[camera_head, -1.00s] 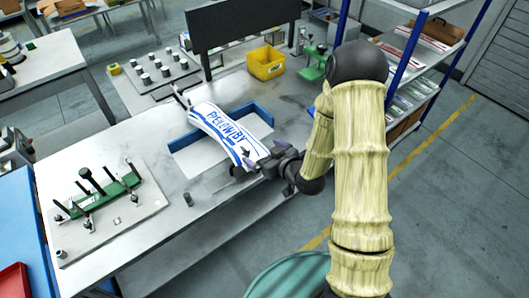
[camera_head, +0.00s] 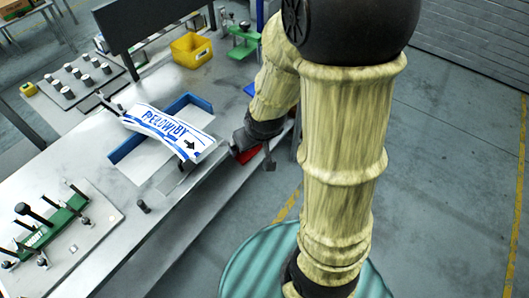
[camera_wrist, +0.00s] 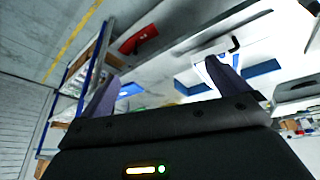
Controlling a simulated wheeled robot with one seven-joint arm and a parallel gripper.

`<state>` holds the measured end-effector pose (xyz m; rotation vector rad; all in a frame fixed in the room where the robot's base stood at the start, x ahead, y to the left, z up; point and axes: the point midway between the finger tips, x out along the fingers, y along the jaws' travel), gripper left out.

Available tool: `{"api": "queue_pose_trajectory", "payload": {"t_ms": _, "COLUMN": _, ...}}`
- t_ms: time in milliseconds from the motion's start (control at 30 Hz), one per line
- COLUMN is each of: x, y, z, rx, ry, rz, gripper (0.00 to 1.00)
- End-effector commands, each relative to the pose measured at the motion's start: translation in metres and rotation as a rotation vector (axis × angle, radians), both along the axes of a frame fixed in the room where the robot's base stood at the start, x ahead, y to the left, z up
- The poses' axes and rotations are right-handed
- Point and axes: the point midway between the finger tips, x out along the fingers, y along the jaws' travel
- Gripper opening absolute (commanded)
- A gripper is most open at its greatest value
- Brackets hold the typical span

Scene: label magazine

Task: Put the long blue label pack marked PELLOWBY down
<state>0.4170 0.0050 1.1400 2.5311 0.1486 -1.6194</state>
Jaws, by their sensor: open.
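The long PELLOWBY label pack (camera_head: 165,130), white with blue lettering and a black arrow, lies across a white tray with blue side walls (camera_head: 127,148) on the metal bench. Its far end is by thin metal posts (camera_head: 108,103); its near end is at the tray's right side. Whether its underside rests fully on the tray is hidden.
A green fixture with black-knobbed clamps (camera_head: 50,228) stands at the left, and a small dark peg (camera_head: 143,206) nearer the tray. A yellow bin (camera_head: 191,50) and a black panel (camera_head: 140,22) are behind. The floor at right is open.

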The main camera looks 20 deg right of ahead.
Motion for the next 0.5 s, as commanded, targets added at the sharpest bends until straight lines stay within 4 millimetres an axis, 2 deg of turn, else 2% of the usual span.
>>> {"api": "queue_pose_trajectory", "payload": {"t_ms": 100, "x": -0.035, "y": -0.005, "z": 0.019, "rx": 0.017, "ry": 0.097, "rz": -0.089, "gripper": 1.0}}
{"api": "queue_pose_trajectory", "payload": {"t_ms": 200, "x": -0.058, "y": -0.005, "z": 0.027, "rx": 0.034, "ry": 0.162, "rz": -0.139, "gripper": 1.0}}
{"api": "queue_pose_trajectory", "payload": {"t_ms": 300, "x": -0.069, "y": -0.004, "z": 0.03, "rx": 0.043, "ry": 0.196, "rz": -0.159, "gripper": 1.0}}
{"api": "queue_pose_trajectory", "payload": {"t_ms": 500, "x": -0.07, "y": -0.004, "z": 0.03, "rx": 0.044, "ry": 0.203, "rz": -0.162, "gripper": 1.0}}
